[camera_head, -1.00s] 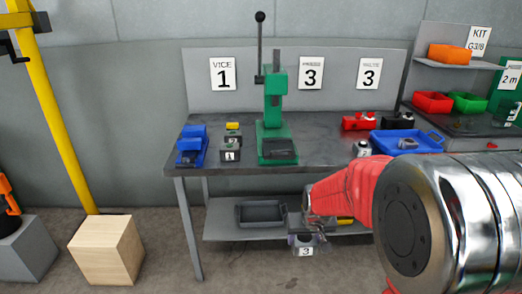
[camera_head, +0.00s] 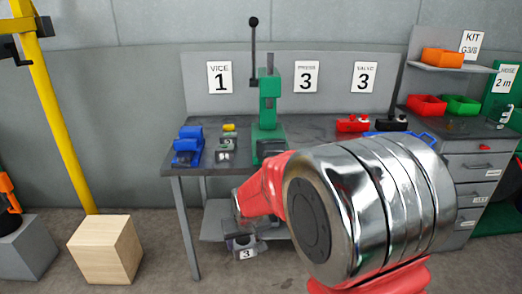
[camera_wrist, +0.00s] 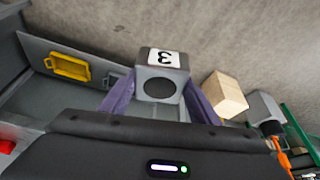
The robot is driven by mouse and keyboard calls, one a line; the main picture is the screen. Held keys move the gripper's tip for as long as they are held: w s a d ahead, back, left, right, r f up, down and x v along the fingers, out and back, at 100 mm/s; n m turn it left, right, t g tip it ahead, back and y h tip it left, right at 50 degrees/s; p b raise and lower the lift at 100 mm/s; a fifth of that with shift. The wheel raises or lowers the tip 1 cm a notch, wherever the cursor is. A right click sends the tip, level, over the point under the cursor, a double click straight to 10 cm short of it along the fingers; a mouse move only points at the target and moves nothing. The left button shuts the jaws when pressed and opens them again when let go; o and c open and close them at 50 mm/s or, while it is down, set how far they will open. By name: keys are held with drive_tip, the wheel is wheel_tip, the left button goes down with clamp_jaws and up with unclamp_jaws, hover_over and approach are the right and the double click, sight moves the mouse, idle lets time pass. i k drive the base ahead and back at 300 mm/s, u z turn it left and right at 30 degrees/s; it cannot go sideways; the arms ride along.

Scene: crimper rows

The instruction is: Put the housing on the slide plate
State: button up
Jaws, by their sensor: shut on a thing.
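The housing is a grey block with a round dark opening and a white label "3"; it fills the gap between my fingers in the wrist view (camera_wrist: 160,82). My gripper (camera_head: 243,246) is shut on the housing (camera_head: 246,254), with a purple finger on each side. It holds the housing low, in front of the bench's lower shelf and below the worktop. The green press (camera_head: 269,105) stands on the bench above and behind my gripper. The dark plate (camera_head: 271,148) at its base, apparently the slide plate, is partly hidden by my red arm.
A blue vice (camera_head: 188,147) and small labelled blocks (camera_head: 226,148) sit left of the press. Red parts (camera_head: 352,123) and a mostly hidden blue tray (camera_head: 415,136) are to the right. A wooden block (camera_head: 105,250) stands on the floor at left.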

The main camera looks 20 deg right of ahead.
sight(272, 148)
drive_tip(key=u, duration=0.1)
drive_tip(key=i, duration=1)
